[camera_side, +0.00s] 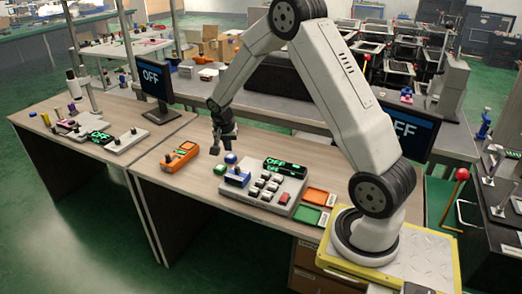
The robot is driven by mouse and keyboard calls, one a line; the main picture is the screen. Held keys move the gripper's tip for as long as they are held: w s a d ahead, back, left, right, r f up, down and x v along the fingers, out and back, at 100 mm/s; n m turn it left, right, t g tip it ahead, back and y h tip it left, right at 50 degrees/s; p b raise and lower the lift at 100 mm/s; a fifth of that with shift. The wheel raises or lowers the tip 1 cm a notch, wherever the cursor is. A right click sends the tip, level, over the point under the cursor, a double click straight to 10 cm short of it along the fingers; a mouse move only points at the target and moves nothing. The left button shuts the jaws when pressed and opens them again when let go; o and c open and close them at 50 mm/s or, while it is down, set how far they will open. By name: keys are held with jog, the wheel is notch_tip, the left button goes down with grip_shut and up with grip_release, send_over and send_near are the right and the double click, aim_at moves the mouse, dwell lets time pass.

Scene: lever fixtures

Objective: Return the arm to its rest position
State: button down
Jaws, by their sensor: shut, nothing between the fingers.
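My gripper (217,150) points down above the wooden table (190,190), just left of the grey panel. It is shut and empty. My arm arches from its base on the yellow-edged platform (410,262) at the lower right, up out of the top of the view, and down to the gripper.
An orange device (180,158) lies left of the panel. Orange (318,195) and green (308,214) trays lie right of it. Monitors reading OFF stand behind at left (151,80) and right (405,128). A red-knobbed lever (460,177) stands at the right. The table's front left is clear.

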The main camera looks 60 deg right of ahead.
jog(key=s+a+r+n+t+y, duration=0.1)
jog(key=s+a+r+n, duration=0.1)
jog(key=s+a+n, duration=0.4)
jog(key=s+a+r+n+y, duration=0.1)
jog(key=s+a+n, duration=0.6)
jog(key=a, duration=0.8)
jog(key=s+r, duration=0.1)
jog(key=s, duration=0.2)
jog(key=shift+n+t+y, duration=0.3)
jog(key=shift+t+y, duration=0.1)
